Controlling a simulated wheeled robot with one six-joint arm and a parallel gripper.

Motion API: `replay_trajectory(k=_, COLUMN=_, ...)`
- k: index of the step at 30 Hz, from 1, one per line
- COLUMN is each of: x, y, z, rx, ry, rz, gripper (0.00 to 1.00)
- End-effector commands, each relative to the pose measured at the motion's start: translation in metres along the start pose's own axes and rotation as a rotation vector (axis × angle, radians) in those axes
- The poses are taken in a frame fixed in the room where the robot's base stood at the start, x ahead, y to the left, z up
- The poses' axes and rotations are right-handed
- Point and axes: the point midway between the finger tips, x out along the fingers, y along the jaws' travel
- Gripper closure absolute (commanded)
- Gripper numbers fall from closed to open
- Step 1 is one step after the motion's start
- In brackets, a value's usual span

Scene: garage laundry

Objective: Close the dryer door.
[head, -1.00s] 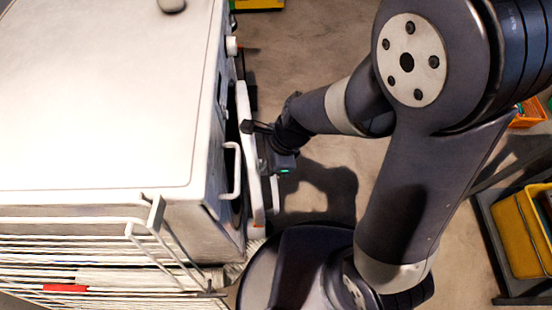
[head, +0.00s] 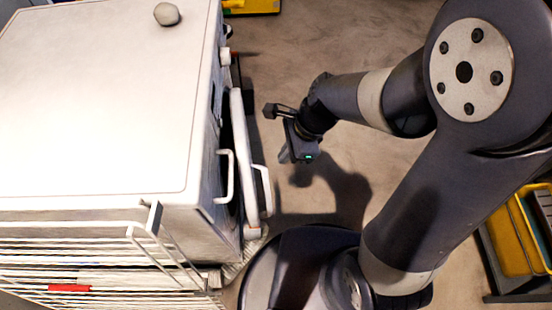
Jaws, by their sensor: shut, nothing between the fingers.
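The white dryer (head: 95,110) fills the left of the head view, its front facing right. Its door (head: 242,150) stands close to the front and nearly parallel to it, with a dark narrow gap between. I cannot tell from above whether it is latched. A pale bar handle (head: 263,190) sticks out from the door's near part. My gripper (head: 285,156) is shut and empty, to the right of the door and apart from it, over the floor.
A grey stone-like object (head: 167,14) lies on the dryer's top. A white wire rack (head: 90,222) stands along the dryer's near side. A yellow bin (head: 515,235) stands at the right. The floor (head: 300,60) beyond my gripper is clear.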

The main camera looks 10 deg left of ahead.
Motion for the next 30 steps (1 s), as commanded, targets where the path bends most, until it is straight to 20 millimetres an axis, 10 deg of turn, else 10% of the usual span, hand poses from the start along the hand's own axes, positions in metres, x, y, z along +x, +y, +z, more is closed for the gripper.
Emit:
replay_trajectory(k=8, x=-0.024, y=0.002, z=-0.002, rx=0.002, ry=-0.009, rz=0.007, gripper=1.0)
replay_trajectory(k=30, x=0.051, y=0.03, z=-0.026, rx=-0.007, ry=-0.408, rz=0.007, gripper=1.0)
